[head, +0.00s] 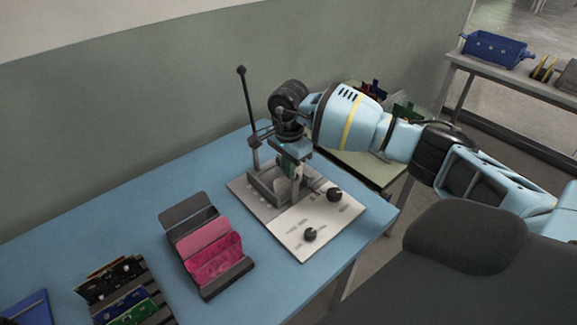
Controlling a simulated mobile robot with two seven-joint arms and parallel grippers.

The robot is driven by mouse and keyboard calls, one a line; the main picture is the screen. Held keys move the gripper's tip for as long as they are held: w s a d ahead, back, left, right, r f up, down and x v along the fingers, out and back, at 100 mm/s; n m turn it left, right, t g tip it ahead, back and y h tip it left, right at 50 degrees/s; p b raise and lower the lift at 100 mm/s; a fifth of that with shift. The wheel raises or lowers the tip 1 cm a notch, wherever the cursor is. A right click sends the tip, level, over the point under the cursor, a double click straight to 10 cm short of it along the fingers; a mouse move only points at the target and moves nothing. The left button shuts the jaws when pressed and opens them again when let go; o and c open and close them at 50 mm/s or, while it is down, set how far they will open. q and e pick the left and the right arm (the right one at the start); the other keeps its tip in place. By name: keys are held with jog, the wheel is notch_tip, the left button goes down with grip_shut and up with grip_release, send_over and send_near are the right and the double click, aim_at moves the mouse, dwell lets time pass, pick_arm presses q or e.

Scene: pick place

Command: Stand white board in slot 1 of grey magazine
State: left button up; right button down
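My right gripper (293,182) points down into a grey fixture (264,190) on the blue table. Its fingertips are small and partly hidden by the fixture, so I cannot tell whether they are shut on anything. A small green patch shows between the gripper's parts. I cannot make out a white board for certain. A dark grey slotted rack (152,288), which looks like the magazine, stands at the front left with black, blue and green boards in it. Which slot is slot 1 cannot be told. My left gripper is not in view.
A pale plate with two black knobs (318,222) lies beside the fixture, and a thin black post (248,115) rises behind. A dark holder with pink pouches (215,259) stands between rack and fixture. A blue tray (27,309) is at far left.

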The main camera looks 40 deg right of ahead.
dwell(0.3)
jog(key=c, duration=1.8)
grip_release()
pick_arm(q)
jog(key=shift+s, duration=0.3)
pick_arm(e)
jog(key=shift+o, duration=1)
jog(key=shift+c, duration=1)
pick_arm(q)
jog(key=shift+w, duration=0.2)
